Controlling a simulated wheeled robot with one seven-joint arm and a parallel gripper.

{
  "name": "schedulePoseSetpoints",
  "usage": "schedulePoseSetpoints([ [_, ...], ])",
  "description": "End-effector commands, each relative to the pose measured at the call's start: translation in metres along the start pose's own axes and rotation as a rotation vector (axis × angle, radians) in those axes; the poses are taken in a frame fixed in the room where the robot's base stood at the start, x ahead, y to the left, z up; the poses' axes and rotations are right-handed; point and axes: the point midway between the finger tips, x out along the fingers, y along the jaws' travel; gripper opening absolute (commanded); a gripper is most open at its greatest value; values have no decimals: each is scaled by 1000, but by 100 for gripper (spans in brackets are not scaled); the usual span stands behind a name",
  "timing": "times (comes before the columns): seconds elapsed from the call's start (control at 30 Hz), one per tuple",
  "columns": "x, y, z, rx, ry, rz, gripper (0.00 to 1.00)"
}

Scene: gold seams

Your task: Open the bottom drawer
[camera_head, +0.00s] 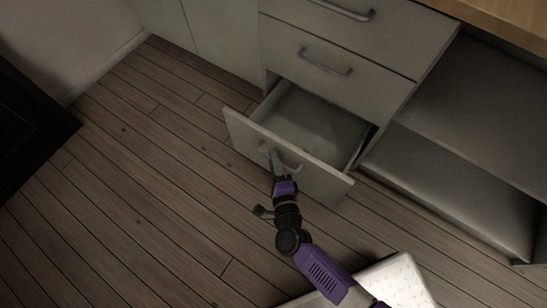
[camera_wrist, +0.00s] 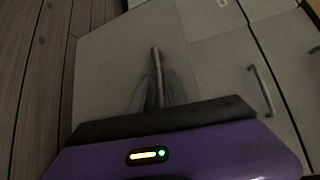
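The bottom drawer (camera_head: 308,119) is pulled out of the pale cabinet, and its empty inside shows in the head view. Its front panel (camera_head: 325,182) carries a grey bar handle (camera_head: 292,166).
Two closed drawers with handles (camera_head: 326,62) are above. Open shelves (camera_head: 450,175) stand to the right. A dark object (camera_head: 30,125) is at the far left. The plank floor (camera_head: 140,180) in front and to the left is clear.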

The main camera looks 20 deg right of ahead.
Motion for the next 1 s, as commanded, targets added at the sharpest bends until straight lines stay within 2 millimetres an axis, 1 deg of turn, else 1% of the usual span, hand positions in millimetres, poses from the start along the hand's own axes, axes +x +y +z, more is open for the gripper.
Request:
schedulePoseSetpoints([
  [0.03,-8,0,0,-1,0,3,20],
  [0.3,-51,-1,1,-1,-2,4,20],
  [0.43,-65,-1,0,0,-1,1,20],
  [0.6,-72,0,0,0,-1,1,20],
  [1.0,-72,0,0,0,-1,1,20],
])
